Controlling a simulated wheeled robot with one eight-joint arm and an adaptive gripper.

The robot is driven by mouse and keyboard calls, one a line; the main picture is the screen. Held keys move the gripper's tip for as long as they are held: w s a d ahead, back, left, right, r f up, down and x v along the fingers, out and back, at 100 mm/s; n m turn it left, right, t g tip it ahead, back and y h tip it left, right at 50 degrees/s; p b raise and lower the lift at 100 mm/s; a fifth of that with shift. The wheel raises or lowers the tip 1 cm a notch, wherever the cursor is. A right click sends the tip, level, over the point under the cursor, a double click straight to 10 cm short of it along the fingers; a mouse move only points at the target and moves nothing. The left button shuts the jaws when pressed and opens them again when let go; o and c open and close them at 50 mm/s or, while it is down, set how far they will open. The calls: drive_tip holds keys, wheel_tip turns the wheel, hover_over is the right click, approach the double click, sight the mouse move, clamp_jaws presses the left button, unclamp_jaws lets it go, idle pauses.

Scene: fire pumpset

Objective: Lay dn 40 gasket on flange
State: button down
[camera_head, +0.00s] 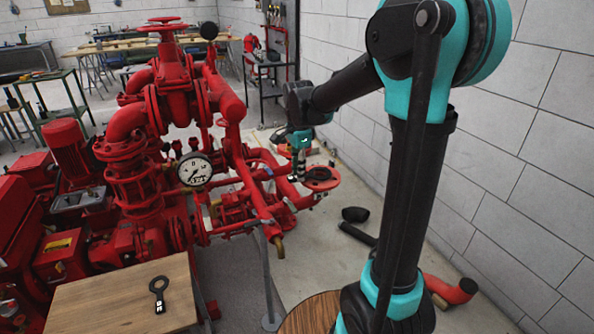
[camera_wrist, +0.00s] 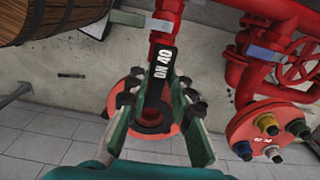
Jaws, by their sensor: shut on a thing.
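The DN 40 gasket (camera_wrist: 163,68) is black, with a flat tab marked "DN 40" that shows between my gripper's fingers in the wrist view. My gripper (camera_wrist: 158,92) is shut on this tab. The gasket's dark ring lies in line with the red round flange (camera_wrist: 148,137) in the wrist view; whether it touches the flange, I cannot tell. In the head view my gripper (camera_head: 299,168) is just left of the red flange (camera_head: 332,184) at the end of the pipework. The gasket is too small to make out there.
A second black ring with a tagged handle (camera_head: 158,293) lies on the wooden table (camera_head: 95,300). The red pumpset (camera_head: 135,180) and its gauge (camera_head: 194,170) stand left of the flange. A block wall (camera_head: 520,150) is on the right. Coloured plugs (camera_wrist: 268,124) fill another flange.

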drive_tip(key=shift+f, duration=0.4)
drive_tip(key=c, duration=1.3)
unclamp_jaws()
drive_tip(key=shift+o, duration=0.2)
wheel_tip(320, 180, up, 12)
drive_tip(key=shift+a, duration=0.1)
drive_tip(key=s+d+f+n+t, duration=0.2)
drive_tip(key=s+d+f+n, duration=0.3)
drive_tip(key=s+f+n, duration=0.2)
drive_tip(key=s+d+f+n+t, duration=0.2)
drive_tip(key=s+d+f+n, duration=0.4)
drive_tip(key=s+f, duration=0.6)
wheel_tip(320, 180, down, 3)
drive_tip(key=shift+s+d+f+n, duration=0.1)
drive_tip(key=shift+s+d+n, duration=0.2)
drive_tip(key=shift+n, duration=0.4)
